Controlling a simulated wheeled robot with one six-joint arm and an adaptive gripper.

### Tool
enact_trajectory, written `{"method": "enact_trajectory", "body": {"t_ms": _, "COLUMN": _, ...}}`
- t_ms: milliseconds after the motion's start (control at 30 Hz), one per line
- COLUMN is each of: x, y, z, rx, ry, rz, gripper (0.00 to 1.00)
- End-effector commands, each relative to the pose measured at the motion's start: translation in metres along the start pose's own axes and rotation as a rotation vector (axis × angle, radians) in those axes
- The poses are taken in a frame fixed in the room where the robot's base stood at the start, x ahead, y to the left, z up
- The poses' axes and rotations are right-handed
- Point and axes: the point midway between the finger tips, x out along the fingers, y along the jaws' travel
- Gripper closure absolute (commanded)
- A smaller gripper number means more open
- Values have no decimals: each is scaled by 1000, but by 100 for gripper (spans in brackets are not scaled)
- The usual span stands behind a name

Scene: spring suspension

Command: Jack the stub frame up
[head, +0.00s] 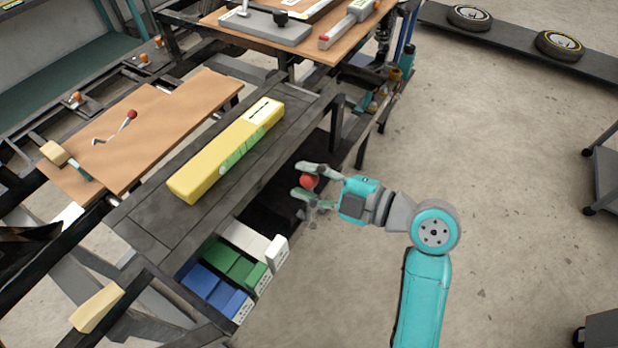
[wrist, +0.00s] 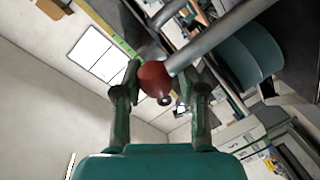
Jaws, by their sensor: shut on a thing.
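My gripper (head: 307,180) is shut on a red knob (head: 309,183) in the head view, beside the right edge of the dark bench. In the wrist view, the red knob (wrist: 154,79) sits between the two fingers of my gripper (wrist: 160,85). A thick grey rod (wrist: 218,34) runs from the knob to the upper right. The rod does not show clearly in the head view. I cannot tell for certain which part is the stub frame, and the jack's body is not clearly visible.
A long yellow box (head: 228,150) lies on the dark bench (head: 150,220). Blue boxes (head: 212,290), green boxes (head: 235,265) and white boxes (head: 250,241) sit below its edge. Open floor (head: 500,200) lies to the right.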

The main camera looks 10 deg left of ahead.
Motion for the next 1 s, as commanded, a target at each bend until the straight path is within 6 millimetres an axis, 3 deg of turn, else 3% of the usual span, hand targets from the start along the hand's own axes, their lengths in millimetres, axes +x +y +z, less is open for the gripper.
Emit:
{"method": "enact_trajectory", "body": {"t_ms": 100, "x": 1, "y": -6, "z": 5, "rx": 11, "ry": -9, "rz": -14, "gripper": 100}}
{"method": "enact_trajectory", "body": {"t_ms": 133, "x": 1, "y": -7, "z": 5, "rx": 11, "ry": -9, "rz": -14, "gripper": 52}}
{"method": "enact_trajectory", "body": {"t_ms": 200, "x": 0, "y": -6, "z": 5, "rx": 10, "ry": -8, "rz": -13, "gripper": 35}}
{"method": "enact_trajectory", "body": {"t_ms": 667, "x": -8, "y": -2, "z": 3, "rx": 5, "ry": -5, "rz": -4, "gripper": 33}}
{"method": "enact_trajectory", "body": {"t_ms": 1000, "x": -63, "y": -1, "z": 3, "rx": 5, "ry": -8, "rz": -2, "gripper": 33}}
